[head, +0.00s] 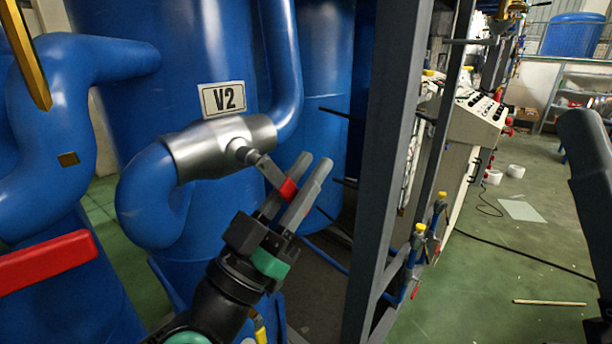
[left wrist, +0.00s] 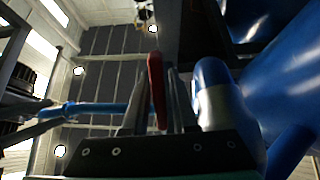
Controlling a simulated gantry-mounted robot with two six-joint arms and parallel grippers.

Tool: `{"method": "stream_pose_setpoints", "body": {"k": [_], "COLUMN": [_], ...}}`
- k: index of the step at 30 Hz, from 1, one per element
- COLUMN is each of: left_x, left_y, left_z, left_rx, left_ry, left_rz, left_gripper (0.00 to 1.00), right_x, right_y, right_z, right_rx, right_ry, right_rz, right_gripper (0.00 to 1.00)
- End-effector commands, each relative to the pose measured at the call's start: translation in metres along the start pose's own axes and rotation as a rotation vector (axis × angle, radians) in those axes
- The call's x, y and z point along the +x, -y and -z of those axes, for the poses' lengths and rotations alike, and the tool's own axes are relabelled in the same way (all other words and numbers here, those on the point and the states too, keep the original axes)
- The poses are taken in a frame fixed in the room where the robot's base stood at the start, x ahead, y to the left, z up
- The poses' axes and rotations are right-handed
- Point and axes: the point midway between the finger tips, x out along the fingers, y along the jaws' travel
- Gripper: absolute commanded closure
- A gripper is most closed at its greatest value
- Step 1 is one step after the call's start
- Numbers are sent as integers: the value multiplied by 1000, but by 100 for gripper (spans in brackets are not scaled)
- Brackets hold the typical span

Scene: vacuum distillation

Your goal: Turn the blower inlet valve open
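The valve (head: 220,146) is a silver metal body on a blue pipe, below a "V2" label (head: 222,98) in the head view. Its grey lever (head: 264,168) slants down and right from the stem to a red grip (head: 288,189). My left gripper (head: 314,169) is at this red end, its two grey fingers on either side of it and close together. In the left wrist view, the red grip (left wrist: 156,88) stands between the fingers (left wrist: 154,102), which appear shut on it. Exact contact is hard to see. My right gripper is out of view.
Large blue tanks (head: 185,50) and bent blue pipes (head: 140,195) surround the valve. A grey upright frame post (head: 385,150) stands close to the right. A red bar-shaped handle (head: 45,262) is at the lower left.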

Motion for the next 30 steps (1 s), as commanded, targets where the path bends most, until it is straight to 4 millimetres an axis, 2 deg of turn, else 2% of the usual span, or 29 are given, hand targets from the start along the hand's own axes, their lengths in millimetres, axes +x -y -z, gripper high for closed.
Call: {"method": "stream_pose_setpoints", "body": {"k": [1,2,3,11,14,17,24,30], "left_x": [0,0,0,-1,-9,-26,-84,-113], "left_y": [0,0,0,0,1,1,1,0], "left_z": [0,0,0,-1,-2,-2,-2,-1], "left_rx": [0,0,0,0,1,1,0,0], "left_ry": [0,1,1,2,3,3,3,2], "left_rz": [0,0,0,1,2,3,3,1], "left_gripper": [63,58,56,56,56,56,56,56], "right_x": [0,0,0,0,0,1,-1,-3], "right_y": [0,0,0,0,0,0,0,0], "right_z": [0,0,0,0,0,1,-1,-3], "right_rx": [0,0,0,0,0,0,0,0], "right_ry": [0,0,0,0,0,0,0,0], "right_rz": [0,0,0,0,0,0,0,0], "right_gripper": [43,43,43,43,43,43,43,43]}}
